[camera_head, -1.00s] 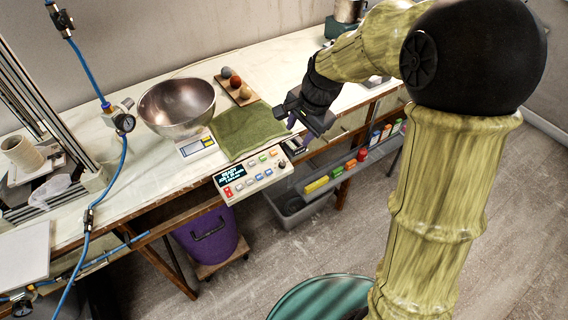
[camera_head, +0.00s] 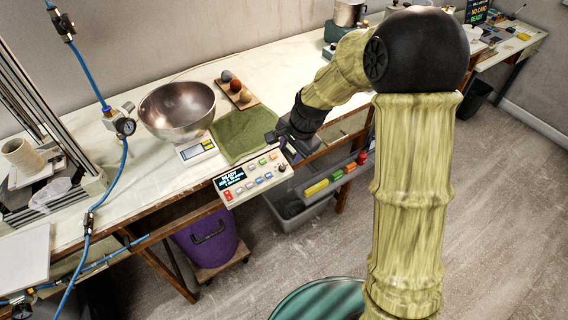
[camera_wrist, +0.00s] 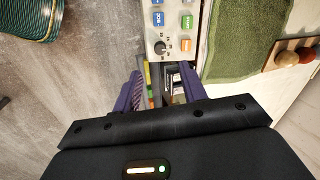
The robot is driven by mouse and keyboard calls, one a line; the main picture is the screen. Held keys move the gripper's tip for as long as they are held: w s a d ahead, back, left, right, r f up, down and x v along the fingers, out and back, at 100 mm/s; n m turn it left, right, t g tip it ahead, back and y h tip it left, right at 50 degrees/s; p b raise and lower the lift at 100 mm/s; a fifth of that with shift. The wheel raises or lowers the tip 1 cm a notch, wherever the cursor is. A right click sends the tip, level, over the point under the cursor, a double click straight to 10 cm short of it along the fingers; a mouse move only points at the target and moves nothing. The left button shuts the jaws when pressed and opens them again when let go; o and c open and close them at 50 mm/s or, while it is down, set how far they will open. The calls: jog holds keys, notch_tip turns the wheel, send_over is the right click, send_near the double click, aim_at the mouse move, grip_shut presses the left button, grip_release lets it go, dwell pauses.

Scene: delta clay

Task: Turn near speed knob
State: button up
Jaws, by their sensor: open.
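The control panel (camera_head: 253,178) is a pale box with a lit screen and coloured buttons at the table's front edge. Its dark round knob (camera_head: 282,168) is at the panel's right end, and in the wrist view the knob (camera_wrist: 160,46) shows with marks around it, just beyond my fingers. My gripper (camera_head: 287,152) is close to that end of the panel, above and slightly right of the knob. In the wrist view my gripper (camera_wrist: 162,88) shows two purple fingers spread apart with nothing between them. The knob is apart from both fingers.
A green cloth (camera_head: 238,132) lies behind the panel, beside a scale (camera_head: 197,148) and a metal bowl (camera_head: 177,108). A wooden board (camera_head: 240,98) holds coloured balls. A shelf with bottles (camera_head: 317,187) and a grey bin (camera_head: 300,205) are below the table edge.

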aim_at(283, 166)
jog(key=x, duration=0.8)
jog(key=shift+w+f, duration=0.1)
jog(key=shift+f, duration=0.3)
jog(key=shift+c, duration=0.4)
grip_shut()
